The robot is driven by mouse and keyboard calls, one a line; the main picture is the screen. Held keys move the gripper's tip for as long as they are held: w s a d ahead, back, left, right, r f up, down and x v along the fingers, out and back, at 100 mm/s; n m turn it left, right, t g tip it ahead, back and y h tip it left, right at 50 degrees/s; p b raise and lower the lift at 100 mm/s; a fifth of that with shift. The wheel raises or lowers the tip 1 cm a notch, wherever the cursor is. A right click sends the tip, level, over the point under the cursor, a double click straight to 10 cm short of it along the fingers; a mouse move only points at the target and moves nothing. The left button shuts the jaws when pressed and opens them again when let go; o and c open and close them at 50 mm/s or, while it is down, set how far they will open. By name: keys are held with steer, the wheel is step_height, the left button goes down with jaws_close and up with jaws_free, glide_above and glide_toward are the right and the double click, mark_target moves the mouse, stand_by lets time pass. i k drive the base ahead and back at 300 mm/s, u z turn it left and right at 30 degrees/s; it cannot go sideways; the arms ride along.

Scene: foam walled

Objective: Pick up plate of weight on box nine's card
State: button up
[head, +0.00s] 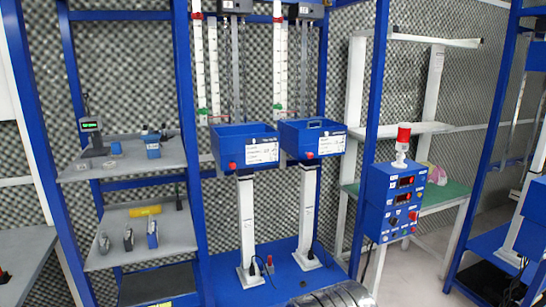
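Two blue boxes stand side by side at the rig in the middle of the head view. The left blue box (232,137) has a white card (262,152) on its front. The right blue box (298,132) has a white card (331,143) on its front. The print on both cards is too small to read, so I cannot tell which is box nine. I cannot make out a weight plate. My gripper is not in view.
Left shelves hold a small device with a green display (90,126), several metal blocks and a yellow cylinder (145,211). A blue control box (392,202) with a red beacon (403,136) stands right. Blue posts frame the rig. Dark patterned foam covers the walls.

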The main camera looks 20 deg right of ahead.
mark_target(129, 239)
steer(key=u, duration=0.35)
steer(key=k, duration=0.5)
steer(key=u, duration=1.05)
steer(key=k, duration=0.9)
steer(key=u, duration=0.6)
steer(key=i, duration=1.85)
steer(key=z, duration=0.45)
steer(key=i, duration=0.85)
steer(key=z, duration=0.4)
